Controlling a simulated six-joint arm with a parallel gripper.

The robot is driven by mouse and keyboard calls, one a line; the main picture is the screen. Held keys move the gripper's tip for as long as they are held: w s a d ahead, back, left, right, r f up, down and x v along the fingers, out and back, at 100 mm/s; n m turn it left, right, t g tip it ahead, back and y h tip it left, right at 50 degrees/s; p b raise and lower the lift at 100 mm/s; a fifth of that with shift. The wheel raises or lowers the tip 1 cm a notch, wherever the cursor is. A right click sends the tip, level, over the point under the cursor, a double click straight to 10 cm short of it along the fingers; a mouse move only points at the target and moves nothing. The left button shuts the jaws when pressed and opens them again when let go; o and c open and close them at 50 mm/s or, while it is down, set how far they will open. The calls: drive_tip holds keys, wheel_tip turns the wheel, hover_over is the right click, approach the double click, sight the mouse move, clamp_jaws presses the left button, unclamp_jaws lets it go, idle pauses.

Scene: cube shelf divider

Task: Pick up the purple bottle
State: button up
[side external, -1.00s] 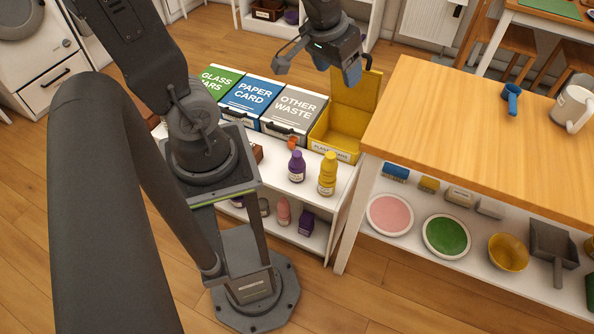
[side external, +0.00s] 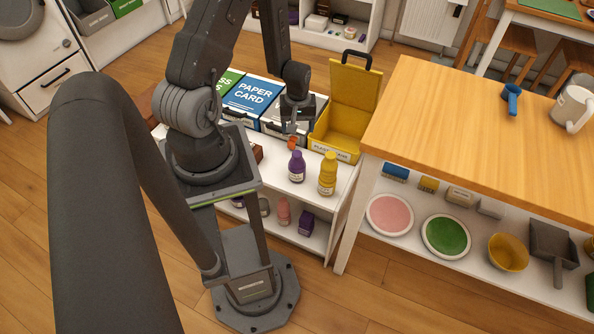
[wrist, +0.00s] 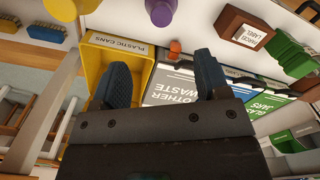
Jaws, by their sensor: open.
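The purple bottle (side external: 297,168) stands upright on the white shelf top, left of the yellow bottle (side external: 328,175). It also shows at the top edge of the wrist view (wrist: 161,12), partly cut off. My gripper (side external: 291,128) hangs above the bins behind the purple bottle, apart from it. In the wrist view my gripper (wrist: 163,75) has its two dark fingers spread wide with nothing held between them. The purple bottle lies beyond the fingertips there.
The yellow open-lidded bin (side external: 344,120) stands right of my gripper. The other-waste bin (wrist: 172,87) is beneath it and the paper-card bin (side external: 253,97) is to the left. A small orange object (side external: 292,143) sits behind the purple bottle. A wooden table (side external: 450,120) is at right.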

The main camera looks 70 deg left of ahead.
sight(297, 154)
wheel_tip(297, 154, down, 13)
drive_tip(key=shift+s+r, duration=0.1)
idle(0.6)
drive_tip(key=shift+c, duration=0.2)
clamp_jaws()
drive_tip(key=shift+r, duration=0.1)
idle(0.4)
